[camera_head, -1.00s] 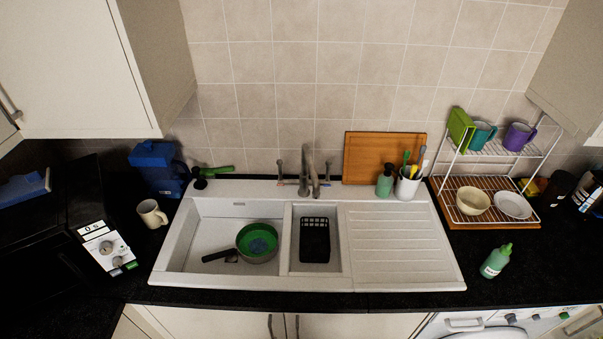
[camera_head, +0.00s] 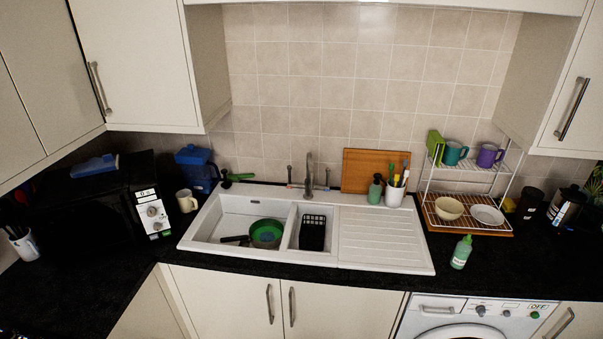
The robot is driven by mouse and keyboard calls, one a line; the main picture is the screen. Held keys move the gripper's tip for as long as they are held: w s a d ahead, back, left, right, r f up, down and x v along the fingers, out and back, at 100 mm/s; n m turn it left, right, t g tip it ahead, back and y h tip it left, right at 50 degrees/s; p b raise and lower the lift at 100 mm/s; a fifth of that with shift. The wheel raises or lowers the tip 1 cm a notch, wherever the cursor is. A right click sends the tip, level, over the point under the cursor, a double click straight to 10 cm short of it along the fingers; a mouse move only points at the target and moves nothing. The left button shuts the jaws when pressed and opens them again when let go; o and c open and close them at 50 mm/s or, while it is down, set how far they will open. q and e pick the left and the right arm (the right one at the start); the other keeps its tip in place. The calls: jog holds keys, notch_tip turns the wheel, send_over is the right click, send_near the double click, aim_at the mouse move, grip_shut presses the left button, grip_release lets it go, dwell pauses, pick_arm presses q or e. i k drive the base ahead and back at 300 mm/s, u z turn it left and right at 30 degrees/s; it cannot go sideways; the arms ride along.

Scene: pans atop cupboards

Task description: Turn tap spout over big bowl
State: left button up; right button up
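The grey metal tap (camera_head: 309,176) stands at the back edge of the white sink (camera_head: 386,262), with a small handle on each side. Its spout seems to point forward, near the divider between the two bowls; its exact angle is hard to tell. The big bowl (camera_head: 235,209) is on the left and holds a dark-handled pan (camera_head: 266,233) with a green inside. The small bowl beside it holds a black basket (camera_head: 312,232). Neither of my grippers is in view.
A dish rack (camera_head: 466,206) is at right, a mug (camera_head: 187,201) and microwave (camera_head: 110,213) at left. Wall cupboards (camera_head: 136,63) overhang the left side.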

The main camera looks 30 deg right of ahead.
aim_at(310, 170)
jog(key=z, duration=0.5)
jog(key=i, duration=0.45)
jog(key=z, duration=0.4)
